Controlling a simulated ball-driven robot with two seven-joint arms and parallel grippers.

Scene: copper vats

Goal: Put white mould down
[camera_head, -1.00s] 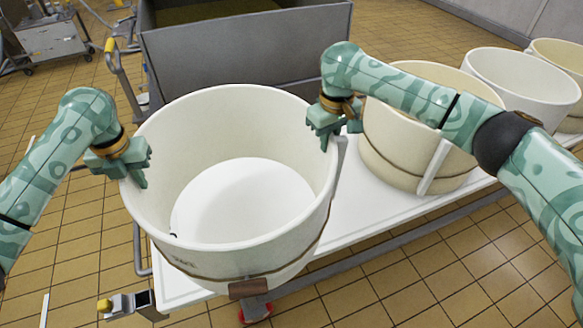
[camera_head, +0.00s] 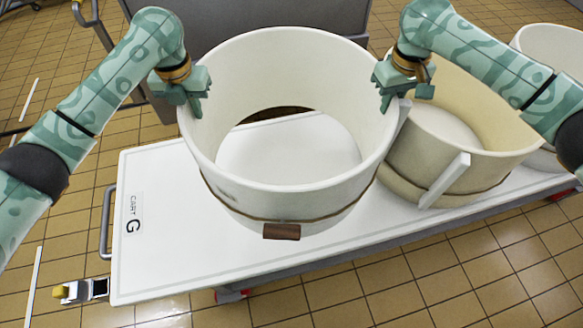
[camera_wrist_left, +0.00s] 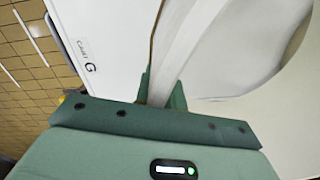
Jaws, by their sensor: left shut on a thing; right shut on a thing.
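The white mould (camera_head: 290,185) is a wide open ring with a thin band and a small brown tag on its front. It is over the white top of cart G (camera_head: 160,250). The cart top and a dark gap at the back show through its open bottom. I cannot tell whether its lower edge touches the cart. My left gripper (camera_head: 194,103) is shut on its left rim; the left wrist view shows the mould's wall (camera_wrist_left: 178,55) between the green fingers. My right gripper (camera_head: 384,100) is shut on its right rim.
A cream mould (camera_head: 440,165) with a pale upright strip stands close on the right, partly behind the white mould. Another pale mould (camera_head: 555,45) is further right. A grey vat (camera_head: 300,15) is behind. The cart's left end is clear.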

